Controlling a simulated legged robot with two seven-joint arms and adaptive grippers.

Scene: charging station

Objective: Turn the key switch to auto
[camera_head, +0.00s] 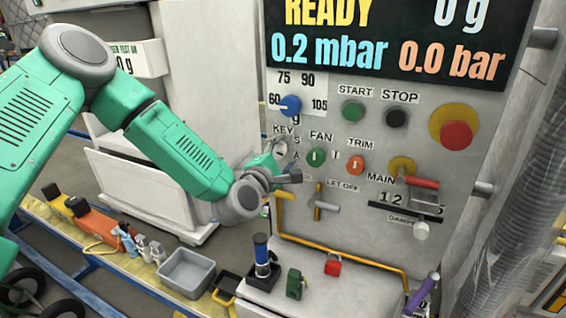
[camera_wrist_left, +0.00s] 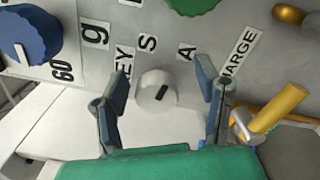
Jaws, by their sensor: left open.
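The key switch shows in the left wrist view as a pale round knob (camera_wrist_left: 150,98) with a dark slot. The slot tilts slightly up and right; which letter it points to I cannot tell for sure. The letter S (camera_wrist_left: 147,43) and the letter A (camera_wrist_left: 185,52) are on the panel above it. My left gripper (camera_wrist_left: 163,78) is open, with one finger on each side of the knob and gaps between. In the head view the left gripper (camera_head: 277,160) is at the panel by the KEY label (camera_head: 283,130), partly hiding the switch. My right gripper is not in view.
Close by on the panel are a blue dial (camera_head: 291,106), the green FAN knob (camera_head: 316,157) and the orange TRIM knob (camera_head: 356,165). A yellow pipe (camera_head: 340,258) runs below. A grey bin (camera_head: 187,272) and tools are on the lower bench.

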